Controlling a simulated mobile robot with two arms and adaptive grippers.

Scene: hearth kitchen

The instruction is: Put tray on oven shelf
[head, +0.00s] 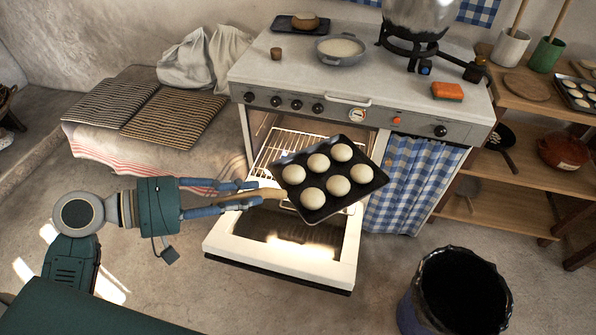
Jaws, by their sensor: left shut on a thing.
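A dark tray (367,192) with several round pale dough balls is in front of the oven, tilted in the picture. My left gripper (259,193) is shut on the tan handle-like piece (268,194) at the tray's left side. The oven door (285,256) is folded down and open below the tray. The wire oven shelf (277,150) shows inside the oven opening, to the left of and behind the tray. The tray hides the right part of the shelf. My right gripper is not in view.
The stove top (300,65) above holds a pan (341,52), a large metal pot (418,12) and an orange sponge-like block (447,91). A checked curtain (412,185) hangs right of the oven. A lined bin (456,295) stands at front right. A wooden shelf unit (510,203) stands right.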

